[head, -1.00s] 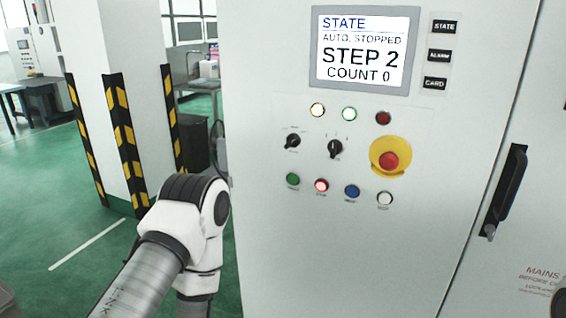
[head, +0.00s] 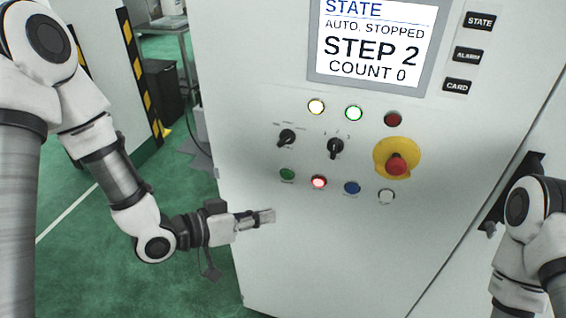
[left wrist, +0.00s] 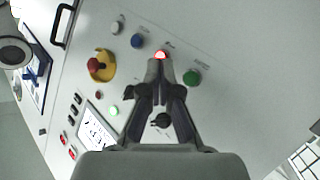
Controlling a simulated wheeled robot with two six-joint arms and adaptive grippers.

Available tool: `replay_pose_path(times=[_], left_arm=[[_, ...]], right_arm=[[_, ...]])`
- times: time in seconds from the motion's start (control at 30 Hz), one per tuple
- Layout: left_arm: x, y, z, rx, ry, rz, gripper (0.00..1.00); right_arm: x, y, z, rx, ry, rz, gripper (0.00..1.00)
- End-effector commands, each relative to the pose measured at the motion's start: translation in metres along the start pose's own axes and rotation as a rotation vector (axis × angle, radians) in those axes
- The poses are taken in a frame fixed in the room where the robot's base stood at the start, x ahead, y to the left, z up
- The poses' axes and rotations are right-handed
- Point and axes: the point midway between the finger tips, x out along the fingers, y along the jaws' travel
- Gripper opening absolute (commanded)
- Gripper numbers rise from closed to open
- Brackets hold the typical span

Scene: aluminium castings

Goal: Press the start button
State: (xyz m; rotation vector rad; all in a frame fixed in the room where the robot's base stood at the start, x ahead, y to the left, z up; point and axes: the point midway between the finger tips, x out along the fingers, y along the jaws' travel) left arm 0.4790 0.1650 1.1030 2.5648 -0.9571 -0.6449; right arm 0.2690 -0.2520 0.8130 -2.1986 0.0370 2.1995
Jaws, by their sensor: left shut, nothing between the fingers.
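The green button (head: 287,174) is the leftmost of the bottom row on the grey control panel (head: 250,135); its label is too small to read. It is unlit. In the left wrist view the green button (left wrist: 192,78) lies just right of my fingertips. My left gripper (head: 270,215) is shut and empty, below and slightly left of the green button in the head view. In the left wrist view its fingertips (left wrist: 160,72) appear just below the lit red button (left wrist: 160,55). I see no contact with any button. My right gripper is out of view.
Beside the green button are a lit red button (head: 319,182), a blue button (head: 352,188) and a white button (head: 386,196). A red emergency stop (head: 397,164) on yellow sits right, two black knobs above. The screen (head: 375,45) reads AUTO, STOPPED, STEP 2, COUNT 0.

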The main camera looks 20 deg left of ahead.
Motion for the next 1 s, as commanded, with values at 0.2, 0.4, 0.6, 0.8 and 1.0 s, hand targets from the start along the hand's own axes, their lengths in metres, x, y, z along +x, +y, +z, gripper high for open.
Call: replay_pose_path(times=[0.2, 0.4, 0.6, 0.8, 1.0], left_arm=[[0.000, 0.001, -0.003, 0.005, 0.004, 0.000, 0.00], [0.001, 0.000, -0.004, 0.005, 0.003, 0.000, 0.00], [0.013, -0.009, -0.013, 0.007, 0.002, 0.000, 0.00], [0.034, -0.024, -0.028, 0.008, 0.003, 0.000, 0.00], [0.052, -0.037, -0.042, 0.006, 0.002, -0.001, 0.00]], right_arm=[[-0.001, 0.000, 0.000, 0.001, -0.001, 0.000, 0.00], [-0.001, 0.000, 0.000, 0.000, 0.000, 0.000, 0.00], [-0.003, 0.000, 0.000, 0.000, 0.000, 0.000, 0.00], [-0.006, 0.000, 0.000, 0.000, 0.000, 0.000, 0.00], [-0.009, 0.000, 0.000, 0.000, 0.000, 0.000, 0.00]])
